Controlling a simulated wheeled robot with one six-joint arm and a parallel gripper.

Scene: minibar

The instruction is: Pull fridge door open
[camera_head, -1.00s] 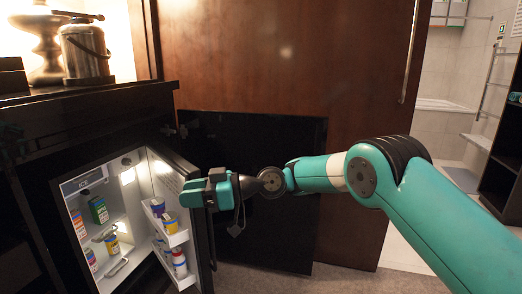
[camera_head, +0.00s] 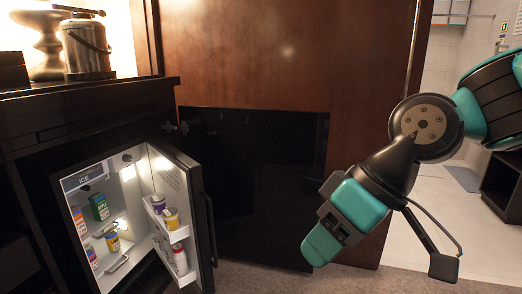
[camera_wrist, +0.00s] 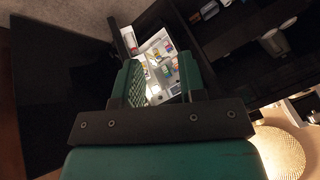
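The minibar fridge stands open in the head view, its lit white inside (camera_head: 128,222) showing at the lower left. Its door (camera_head: 196,200) is swung out to the right, with bottles and tubs in the white door racks. A dark handle (camera_head: 211,230) runs along the door's outer side. My gripper (camera_head: 322,240) is well to the right of the door, clear of it and touching nothing. In the wrist view the two teal fingers (camera_wrist: 160,82) stand apart with nothing between them, and the lit fridge inside (camera_wrist: 162,55) shows beyond them.
A black cabinet (camera_head: 90,105) surrounds the fridge, with an ice bucket (camera_head: 87,48) and a lamp on top. A wooden panel (camera_head: 250,55) and a black panel (camera_head: 260,190) stand behind. Floor between door and gripper looks clear.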

